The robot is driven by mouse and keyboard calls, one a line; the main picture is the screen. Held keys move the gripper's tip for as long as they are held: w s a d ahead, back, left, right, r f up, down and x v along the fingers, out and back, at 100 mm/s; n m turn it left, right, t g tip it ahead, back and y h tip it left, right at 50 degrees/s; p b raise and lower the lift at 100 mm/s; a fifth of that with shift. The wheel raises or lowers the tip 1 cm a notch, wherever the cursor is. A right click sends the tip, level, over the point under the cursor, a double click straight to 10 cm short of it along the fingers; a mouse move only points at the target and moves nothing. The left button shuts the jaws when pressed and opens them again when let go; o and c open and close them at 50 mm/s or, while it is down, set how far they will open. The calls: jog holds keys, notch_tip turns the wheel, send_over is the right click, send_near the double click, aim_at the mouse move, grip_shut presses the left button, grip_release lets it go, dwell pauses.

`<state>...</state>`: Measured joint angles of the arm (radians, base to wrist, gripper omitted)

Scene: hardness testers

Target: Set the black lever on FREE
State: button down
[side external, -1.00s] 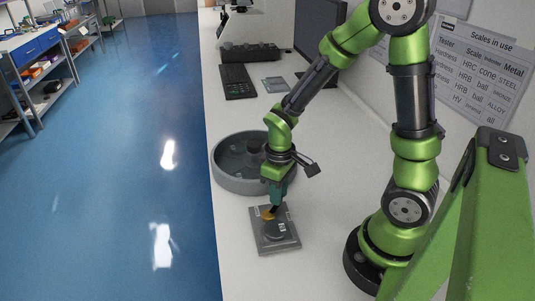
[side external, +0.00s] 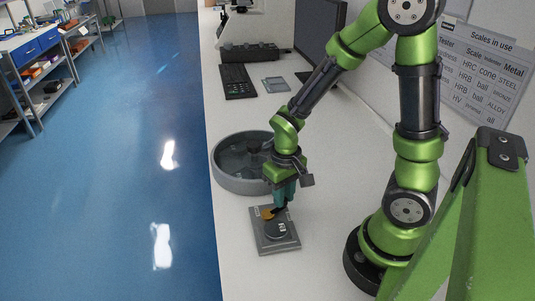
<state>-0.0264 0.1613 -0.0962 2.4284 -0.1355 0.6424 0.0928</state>
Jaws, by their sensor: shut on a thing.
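The lever unit is a grey square plate (side external: 284,244) lying flat on the bench, with a dark round dial (side external: 276,230) in its middle. A small orange-yellow part (side external: 267,213) shows at the upper left of the dial. My gripper (side external: 279,209) points down at the upper edge of the dial and is shut on the black lever, which is mostly hidden by the fingers. The plate's markings, including FREE, are too small to read.
A grey round basin (side external: 226,180) stands just behind the plate, close to my gripper. A keyboard (side external: 238,82) and a monitor (side external: 319,37) are farther back. The bench's left edge is near the plate. Bare bench lies to the right.

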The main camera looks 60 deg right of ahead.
jog(key=c, duration=1)
grip_release()
notch_tip(320, 180, up, 17)
jog(key=s+a+r+t, duration=0.1)
jog(key=t, duration=0.1)
jog(key=a+r+t+y, duration=0.1)
jog(key=a+t, duration=0.1)
jog(key=s+a+r+t+y, duration=0.1)
jog(key=a+t, duration=0.1)
jog(key=t, duration=0.1)
jog(key=shift+s+r, duration=0.35)
